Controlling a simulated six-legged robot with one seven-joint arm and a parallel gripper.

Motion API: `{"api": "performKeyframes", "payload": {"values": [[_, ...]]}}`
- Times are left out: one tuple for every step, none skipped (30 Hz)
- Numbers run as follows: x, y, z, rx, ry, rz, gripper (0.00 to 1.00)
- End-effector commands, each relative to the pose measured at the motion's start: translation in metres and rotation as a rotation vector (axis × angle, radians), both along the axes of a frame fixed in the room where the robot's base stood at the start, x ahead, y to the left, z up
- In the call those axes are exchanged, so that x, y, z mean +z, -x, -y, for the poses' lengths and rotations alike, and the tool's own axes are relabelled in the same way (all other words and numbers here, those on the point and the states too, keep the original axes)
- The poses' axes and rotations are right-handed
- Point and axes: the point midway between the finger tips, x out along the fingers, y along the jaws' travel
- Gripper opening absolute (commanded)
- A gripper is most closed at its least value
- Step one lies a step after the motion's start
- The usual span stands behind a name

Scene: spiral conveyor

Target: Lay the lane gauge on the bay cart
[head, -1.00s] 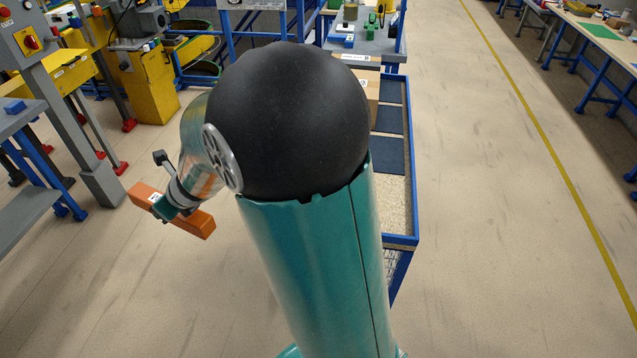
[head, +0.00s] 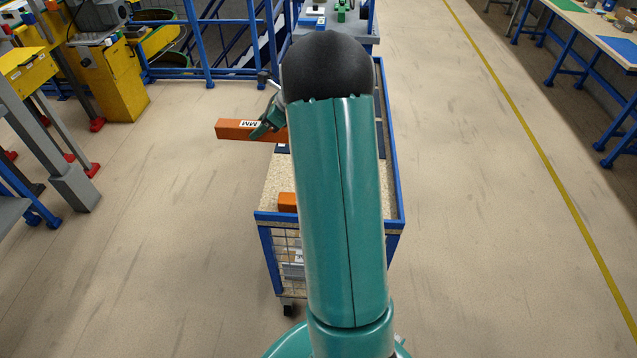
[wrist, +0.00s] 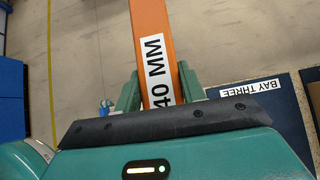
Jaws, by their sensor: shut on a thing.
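The lane gauge is an orange bar (head: 235,130) with a white label. In the wrist view the bar (wrist: 150,25) reads "40 MM" and runs between the two green fingers of my gripper (wrist: 158,88). My gripper (head: 268,124) is shut on the bar and holds it level-looking, at the left side of the bay cart (head: 275,216). The bar's left end sticks out beyond the cart; its right end is hidden behind my arm. The cart has a blue frame, a speckled deck and dark mats. A dark mat labelled "BAY THREE" (wrist: 290,120) shows beside the fingers in the wrist view.
Another orange piece (head: 287,201) lies on the cart's near end, partly behind my arm. Blue railings (head: 200,50) and yellow machinery (head: 105,80) stand at the back left. Benches stand at the right. The floor on both sides of the cart is clear.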

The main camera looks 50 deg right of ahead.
Motion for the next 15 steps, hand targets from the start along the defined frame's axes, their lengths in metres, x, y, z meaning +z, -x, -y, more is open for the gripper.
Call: {"api": "performKeyframes", "payload": {"values": [[-0.002, 0.006, 0.013, 0.008, 0.001, 0.0, 0.11], [-0.003, 0.009, 0.018, 0.013, 0.0, 0.001, 0.11], [-0.003, 0.012, 0.023, 0.019, -0.001, 0.0, 0.11], [-0.004, 0.015, 0.026, 0.021, -0.001, 0.001, 0.11], [-0.004, 0.017, 0.029, 0.023, 0.0, 0.001, 0.11], [-0.006, 0.021, 0.031, 0.025, -0.001, 0.001, 0.11], [-0.007, 0.024, 0.033, 0.025, -0.001, 0.0, 0.11], [-0.009, 0.029, 0.034, 0.024, -0.002, 0.0, 0.11], [-0.012, 0.035, 0.037, 0.023, -0.001, 0.0, 0.11], [-0.015, 0.041, 0.039, 0.021, -0.003, -0.001, 0.11], [-0.018, 0.048, 0.041, 0.021, -0.003, -0.001, 0.11], [-0.022, 0.056, 0.044, 0.02, -0.003, -0.001, 0.11], [-0.025, 0.063, 0.046, 0.02, -0.003, 0.0, 0.11], [-0.028, 0.069, 0.048, 0.021, -0.002, 0.0, 0.11], [-0.032, 0.077, 0.051, 0.02, -0.003, 0.0, 0.11]]}}
